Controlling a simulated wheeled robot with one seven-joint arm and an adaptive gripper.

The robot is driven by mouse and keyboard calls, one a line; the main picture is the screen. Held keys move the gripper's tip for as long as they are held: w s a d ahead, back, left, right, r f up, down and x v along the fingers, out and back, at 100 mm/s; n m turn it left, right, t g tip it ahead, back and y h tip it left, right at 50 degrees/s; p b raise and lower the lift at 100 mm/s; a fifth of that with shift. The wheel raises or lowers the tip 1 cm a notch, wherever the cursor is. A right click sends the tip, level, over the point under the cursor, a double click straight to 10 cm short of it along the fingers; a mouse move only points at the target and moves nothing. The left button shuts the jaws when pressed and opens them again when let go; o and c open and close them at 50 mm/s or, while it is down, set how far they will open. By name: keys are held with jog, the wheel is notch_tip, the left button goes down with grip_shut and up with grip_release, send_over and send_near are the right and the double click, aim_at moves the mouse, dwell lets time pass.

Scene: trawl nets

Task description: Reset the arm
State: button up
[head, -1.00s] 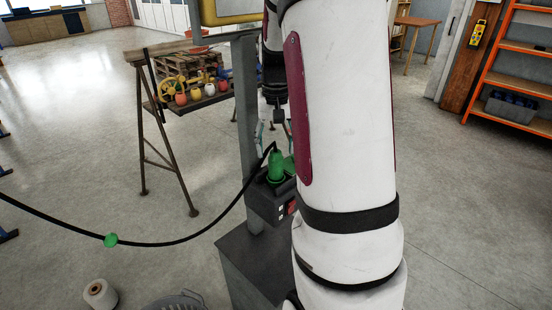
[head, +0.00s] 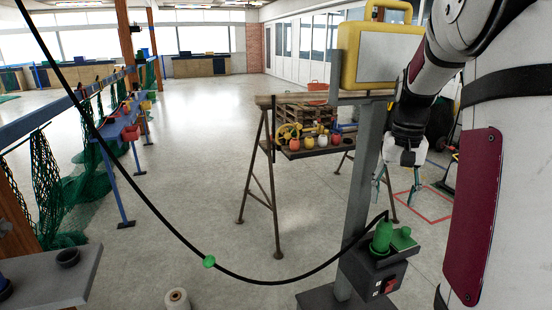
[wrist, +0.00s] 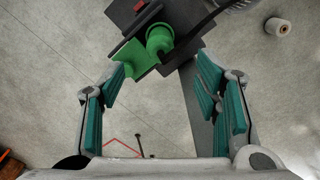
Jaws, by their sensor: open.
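My gripper (head: 399,186) is open and empty in the head view, above and to the right of a green plug (head: 381,237). The plug sits in a dark box on a grey post, and a black cable runs from it. A green flap (head: 403,239) stands beside the plug. In the wrist view, my gripper (wrist: 165,98) shows teal finger pads spread wide, with the green plug (wrist: 160,39) beyond the fingertips and apart from them. My white arm fills the right side of the head view.
A yellow case (head: 380,55) is at the top of the post (head: 368,165). A trestle bench (head: 258,180) stands behind. Open floor lies at centre left.

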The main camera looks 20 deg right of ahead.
jog(key=s+a+r+n+t, duration=0.1)
jog(key=s+a+r+n, duration=0.15)
jog(key=a, duration=0.65)
jog(key=s+a+r+n+t, duration=0.2)
jog(key=a+r, duration=0.2)
jog(key=a, duration=0.4)
jog(key=s+a+f+n+t, duration=0.1)
jog(key=s+a+n, duration=0.3)
jog(key=s+a, duration=0.5)
jog(key=shift+s+a+t, duration=0.15)
jog(key=shift+a+t, duration=0.45)
jog(key=shift+a, duration=0.5)
jog(key=shift+d, duration=0.1)
